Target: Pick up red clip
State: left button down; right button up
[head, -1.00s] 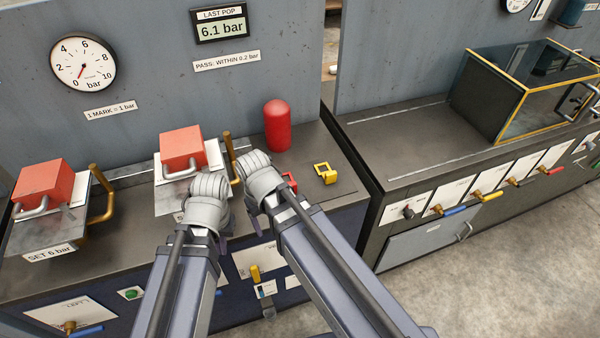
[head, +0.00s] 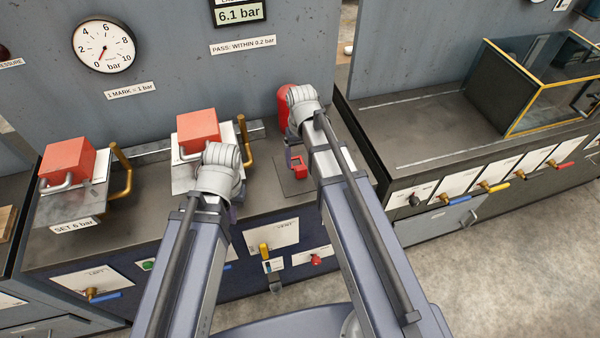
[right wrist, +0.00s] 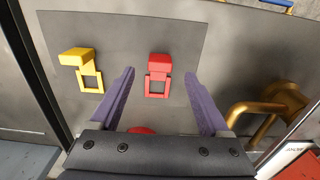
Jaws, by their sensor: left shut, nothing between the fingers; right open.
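The red clip (head: 298,168) lies on a dark square plate on the bench, just below my right gripper (head: 291,150) in the head view. In the right wrist view the red clip (right wrist: 158,75) is a red block with a square open loop, ahead of and between the two purple fingers of my right gripper (right wrist: 159,76). Those fingers are open and hold nothing; the height gap is hard to judge. My left gripper (head: 236,212) is mostly hidden by its own wrist, in front of the middle red-topped fixture. It is shut and empty.
A yellow clip (right wrist: 85,70) lies left of the red one in the right wrist view. A red cylinder (head: 285,103) stands behind my right wrist. A brass handle (head: 243,140) and a red-topped valve fixture (head: 198,130) stand to the left. A glass-sided box (head: 490,90) is at right.

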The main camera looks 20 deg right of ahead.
aim_at(301, 168)
jog(key=shift+f+b, duration=2.6)
jog(key=shift+f, duration=0.05)
jog(key=shift+r, duration=0.1)
grip_shut()
